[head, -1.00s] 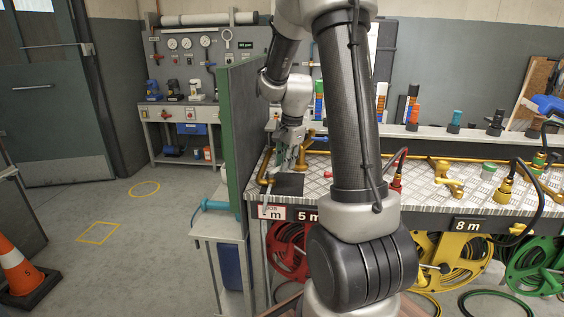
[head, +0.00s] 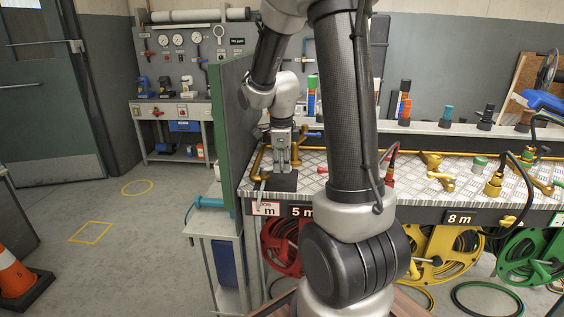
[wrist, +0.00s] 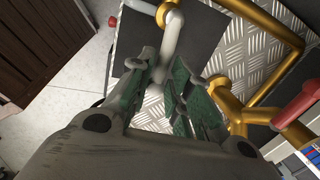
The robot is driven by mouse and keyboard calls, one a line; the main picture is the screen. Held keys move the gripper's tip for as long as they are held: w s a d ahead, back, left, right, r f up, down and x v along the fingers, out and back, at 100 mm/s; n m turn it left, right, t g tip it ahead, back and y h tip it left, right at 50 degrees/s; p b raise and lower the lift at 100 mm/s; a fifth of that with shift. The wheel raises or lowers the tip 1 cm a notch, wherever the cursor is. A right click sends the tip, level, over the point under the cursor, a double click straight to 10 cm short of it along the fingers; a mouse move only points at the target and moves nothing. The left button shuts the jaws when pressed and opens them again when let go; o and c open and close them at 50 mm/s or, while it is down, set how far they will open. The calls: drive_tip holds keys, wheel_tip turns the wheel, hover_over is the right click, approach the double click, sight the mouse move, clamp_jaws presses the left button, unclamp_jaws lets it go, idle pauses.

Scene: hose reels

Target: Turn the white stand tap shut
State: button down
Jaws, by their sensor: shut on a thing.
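The white stand tap (wrist: 172,38) shows in the wrist view as a pale pipe over a dark square plate (wrist: 205,30). Its lower part runs down between my fingers. My gripper (wrist: 162,85), with green-padded fingers, is closed around this pale part, and the fingers hide much of it. In the head view my gripper (head: 281,165) points down over the dark plate at the left end of the bench. There a pale piece of the tap (head: 260,183) shows at the bench's front edge, and the rest is hidden by the gripper.
Brass pipework (wrist: 262,20) runs close beside the gripper, with a red-ended fitting (wrist: 297,105) to its right. A green panel (head: 229,135) stands just left of the bench. More brass taps (head: 438,170) stand to the right. The floor at left is open, with a traffic cone (head: 18,275).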

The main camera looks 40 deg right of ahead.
drive_tip(key=shift+s+a+m, duration=0.1)
drive_tip(key=shift+m, duration=0.3)
drive_tip(key=c, duration=1.5)
unclamp_jaws()
drive_tip(key=shift+r, duration=0.1)
drive_tip(key=r, duration=0.4)
drive_tip(key=s+a+r, duration=0.1)
drive_tip(key=r, duration=0.6)
drive_tip(key=shift+s+a+r, duration=0.3)
drive_tip(key=shift+s, duration=0.1)
